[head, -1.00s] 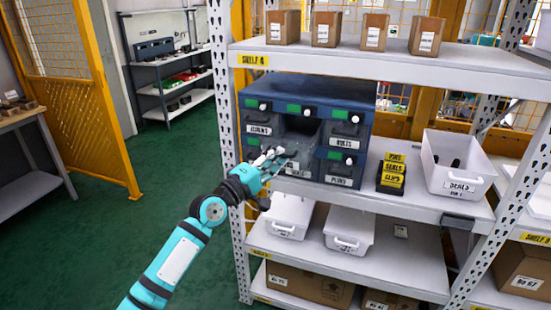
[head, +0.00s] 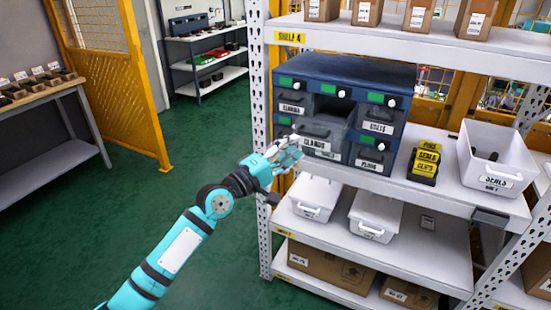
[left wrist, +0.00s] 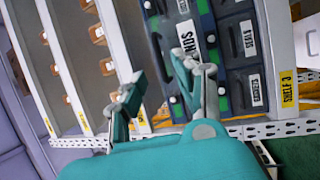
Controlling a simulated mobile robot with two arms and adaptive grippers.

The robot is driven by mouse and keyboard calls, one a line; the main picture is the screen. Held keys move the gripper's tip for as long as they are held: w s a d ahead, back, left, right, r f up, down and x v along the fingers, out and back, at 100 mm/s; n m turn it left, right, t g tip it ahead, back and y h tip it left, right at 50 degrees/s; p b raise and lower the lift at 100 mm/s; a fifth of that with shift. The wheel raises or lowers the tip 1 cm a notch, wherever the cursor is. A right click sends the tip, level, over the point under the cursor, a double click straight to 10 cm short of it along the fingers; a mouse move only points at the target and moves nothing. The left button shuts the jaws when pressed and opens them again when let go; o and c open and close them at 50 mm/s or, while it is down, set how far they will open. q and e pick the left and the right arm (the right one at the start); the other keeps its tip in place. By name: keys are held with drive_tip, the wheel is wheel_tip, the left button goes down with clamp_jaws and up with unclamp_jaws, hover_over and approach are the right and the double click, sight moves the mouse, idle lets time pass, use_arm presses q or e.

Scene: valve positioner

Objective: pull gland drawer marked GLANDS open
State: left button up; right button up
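The gland drawer (head: 322,132) is in the middle column of the blue drawer cabinet (head: 345,72). My left gripper (head: 290,147) is at the drawer's lower left, in front of the cabinet. In the left wrist view my gripper (left wrist: 165,85) has its two fingers spread, with nothing seen between them. The label end "NDS" of the gland drawer (left wrist: 186,38) shows just beyond the fingertips. Whether a finger touches the drawer I cannot tell. My right gripper is not in view.
Neighbouring drawers, including the PLUGS drawer (head: 370,160), look shut. A yellow-and-black label stand (head: 425,162) and a white bin (head: 495,160) stand right of the cabinet. White bins (head: 375,215) sit on the shelf below. Green floor is clear at the left.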

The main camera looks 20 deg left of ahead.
use_arm(q)
drive_tip(key=v, duration=0.6)
idle(0.3)
drive_tip(key=s+a+f+m+g+y, duration=0.1)
drive_tip(key=a+f+g+y, duration=0.15)
drive_tip(key=f, duration=1.35)
drive_tip(key=s+a+f+m+g+y, duration=0.15)
drive_tip(key=a+f+y, duration=0.25)
drive_tip(key=f, duration=1.2)
drive_tip(key=s+f+m+g+y, duration=0.1)
drive_tip(key=s+f+m+g, duration=0.15)
drive_tip(key=s+f, duration=0.65)
drive_tip(key=s+f+m+g, duration=0.1)
drive_tip(key=s+f+g, duration=0.25)
drive_tip(key=f, duration=0.85)
drive_tip(key=s+d+f+m+g, duration=0.2)
drive_tip(key=s+f, duration=0.3)
drive_tip(key=s, duration=0.6)
drive_tip(key=s+d+f+m+g, duration=0.2)
drive_tip(key=s+f, duration=0.4)
drive_tip(key=s, duration=0.6)
drive_tip(key=s+d+f+m+g, duration=0.3)
drive_tip(key=s+f, duration=0.3)
drive_tip(key=s, duration=0.5)
drive_tip(key=shift+s+d+m+y, duration=0.4)
drive_tip(key=shift+d+m, duration=0.25)
drive_tip(key=shift+m, duration=0.25)
